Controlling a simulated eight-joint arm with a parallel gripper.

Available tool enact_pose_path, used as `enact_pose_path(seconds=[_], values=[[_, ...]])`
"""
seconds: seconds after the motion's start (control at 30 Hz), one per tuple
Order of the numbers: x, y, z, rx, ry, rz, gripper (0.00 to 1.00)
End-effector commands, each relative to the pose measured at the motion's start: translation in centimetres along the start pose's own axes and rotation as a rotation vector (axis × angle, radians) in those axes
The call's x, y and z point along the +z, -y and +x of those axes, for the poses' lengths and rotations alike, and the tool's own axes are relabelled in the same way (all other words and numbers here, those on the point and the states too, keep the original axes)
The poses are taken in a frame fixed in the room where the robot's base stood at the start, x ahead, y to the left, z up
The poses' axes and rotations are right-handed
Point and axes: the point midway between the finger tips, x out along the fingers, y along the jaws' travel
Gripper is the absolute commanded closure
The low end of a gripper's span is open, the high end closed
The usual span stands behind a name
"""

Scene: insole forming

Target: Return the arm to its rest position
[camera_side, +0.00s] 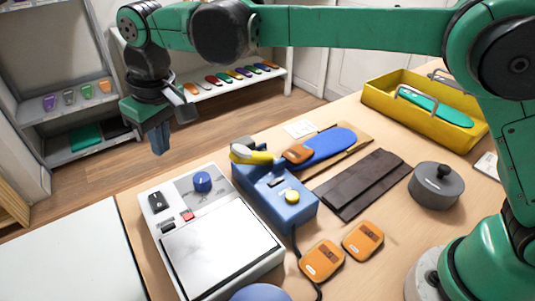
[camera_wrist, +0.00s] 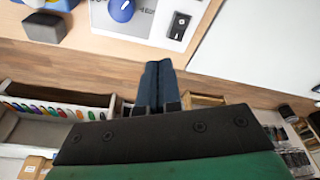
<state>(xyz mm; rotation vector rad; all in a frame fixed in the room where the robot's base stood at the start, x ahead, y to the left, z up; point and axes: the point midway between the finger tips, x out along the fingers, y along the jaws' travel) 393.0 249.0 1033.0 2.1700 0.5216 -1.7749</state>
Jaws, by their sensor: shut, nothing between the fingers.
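My gripper (camera_side: 158,138) is at the upper left in the side view, raised in the air beyond the far edge of the table. Its dark blue fingers point down and are together, with nothing between them. In the wrist view my gripper (camera_wrist: 158,72) shows its two fingers side by side, over the wooden floor. My green arm stretches across the top of the side view from its base at the right.
The table holds a white press (camera_side: 215,235), a blue device (camera_side: 275,195), a blue insole (camera_side: 328,146), a dark folded mat (camera_side: 357,183), a grey lidded pot (camera_side: 436,186), orange boxes (camera_side: 321,260) and a yellow tray (camera_side: 380,98). Shelves (camera_side: 68,143) stand behind.

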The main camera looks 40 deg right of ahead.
Motion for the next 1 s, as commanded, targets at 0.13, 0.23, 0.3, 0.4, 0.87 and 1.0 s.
enact_pose_path(seconds=[0.13,0.23,0.3,0.4,0.87,1.0], values=[[2.7,-5.1,-3.3,0.017,-0.077,0.09,1.0],[5.3,-8.0,-4.9,0.033,-0.133,0.149,1.0],[7.4,-9.8,-5.8,0.047,-0.171,0.189,1.0],[10.8,-11.9,-6.4,0.072,-0.226,0.245,1.0],[22.6,-16.0,-4.1,0.187,-0.405,0.423,1.0],[23.1,-16.1,-3.8,0.193,-0.413,0.43,1.0]])
